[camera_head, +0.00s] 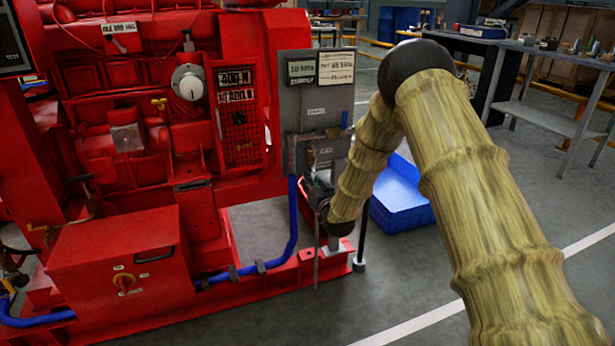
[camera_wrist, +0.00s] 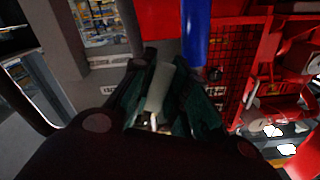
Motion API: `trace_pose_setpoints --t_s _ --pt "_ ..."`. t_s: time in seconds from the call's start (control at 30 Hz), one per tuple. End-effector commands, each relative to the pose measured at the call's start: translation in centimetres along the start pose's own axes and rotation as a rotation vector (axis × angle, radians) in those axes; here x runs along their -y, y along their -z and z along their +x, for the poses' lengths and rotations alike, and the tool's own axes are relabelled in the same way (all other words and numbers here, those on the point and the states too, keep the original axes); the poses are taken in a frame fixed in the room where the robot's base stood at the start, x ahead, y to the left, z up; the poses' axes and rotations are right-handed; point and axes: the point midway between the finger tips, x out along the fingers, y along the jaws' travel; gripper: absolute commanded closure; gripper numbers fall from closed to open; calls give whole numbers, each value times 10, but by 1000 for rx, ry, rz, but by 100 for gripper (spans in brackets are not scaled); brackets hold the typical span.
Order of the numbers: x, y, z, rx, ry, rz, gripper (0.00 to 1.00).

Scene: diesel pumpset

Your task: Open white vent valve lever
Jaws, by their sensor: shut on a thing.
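The white vent valve lever (camera_wrist: 159,88) shows in the wrist view as a pale, tapered handle between my fingers. My gripper (camera_wrist: 160,95) has its dark green finger pads on both sides of the lever and is shut on it. A thin metal part shows at the lever's lower end, between the fingers. In the head view my gripper (camera_head: 322,190) is at the grey panel's lower part, beside the red machine. My own arm and wrist hide the lever there, so its angle on the valve cannot be told from that view.
The grey panel (camera_head: 318,100) with labels stands behind my gripper. A blue pipe (camera_head: 290,220) runs down just left of it. The red pumpset (camera_head: 140,150) fills the left. A blue bin (camera_head: 400,195) lies on the floor behind my forearm. Open floor lies at the lower right.

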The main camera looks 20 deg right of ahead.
Motion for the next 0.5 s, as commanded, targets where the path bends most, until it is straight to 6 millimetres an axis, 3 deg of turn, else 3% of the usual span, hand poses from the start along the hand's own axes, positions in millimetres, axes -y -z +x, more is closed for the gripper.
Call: trace_pose_setpoints --t_s 0.5 --pt "-23 6 0 0 -1 -337 100"
